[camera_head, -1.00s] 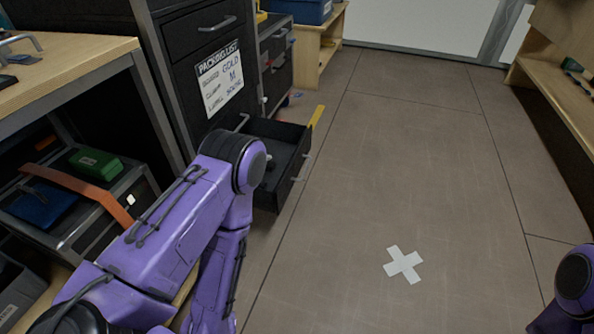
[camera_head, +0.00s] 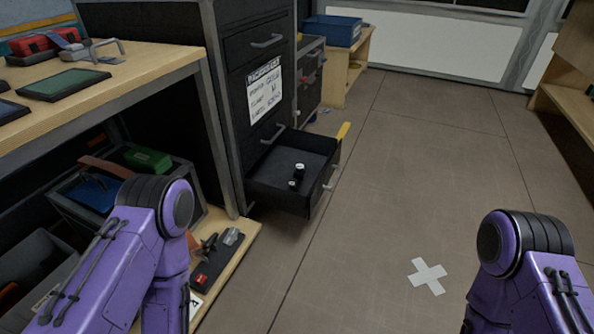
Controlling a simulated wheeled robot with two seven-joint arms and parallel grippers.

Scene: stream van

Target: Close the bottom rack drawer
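The bottom rack drawer (camera_head: 262,188) is pulled out of the black rack (camera_head: 232,125) at the centre left. It is a black open box with a metal handle (camera_head: 331,178) on its front. A few small dark and white items (camera_head: 297,177) lie in it. My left arm is at the lower left, short of the drawer. My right arm is at the lower right, over the floor. Neither gripper shows in this view.
A wooden bench (camera_head: 135,82) with a lower shelf (camera_head: 228,262) stands on the left, holding bins and tools.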

